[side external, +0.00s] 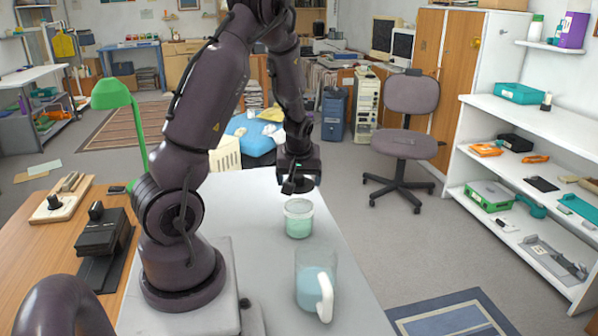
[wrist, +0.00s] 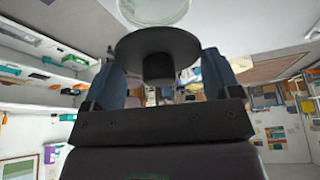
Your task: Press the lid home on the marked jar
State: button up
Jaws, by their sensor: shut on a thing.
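A clear jar (side external: 299,219) with pale green contents and a whitish rim stands upright on the grey table. I cannot make out a mark on it. My gripper (side external: 298,185) is above the jar in the side view, with a small gap between. In the wrist view, the blue fingers of my gripper (wrist: 160,72) are shut on the knob of a dark round lid (wrist: 155,44). The lid is hard to separate from the dark gripper in the side view. A pale round rim, apparently the jar (wrist: 153,10), shows beyond the lid at the wrist view's top edge.
A clear jug (side external: 309,273) with blue contents and a white handle stands nearer the camera on the grey table (side external: 262,275). A wooden desk (side external: 38,250) with dark devices is at left. White shelves (side external: 535,125) and an office chair (side external: 409,110) stand off the table.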

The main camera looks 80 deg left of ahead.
jog(key=shift+f, duration=2.25)
jog(key=shift+f, duration=0.2)
dwell(0.5)
jog(key=o, duration=0.8)
jog(key=shift+r, duration=0.1)
jog(key=shift+r, duration=3.4)
grip_shut()
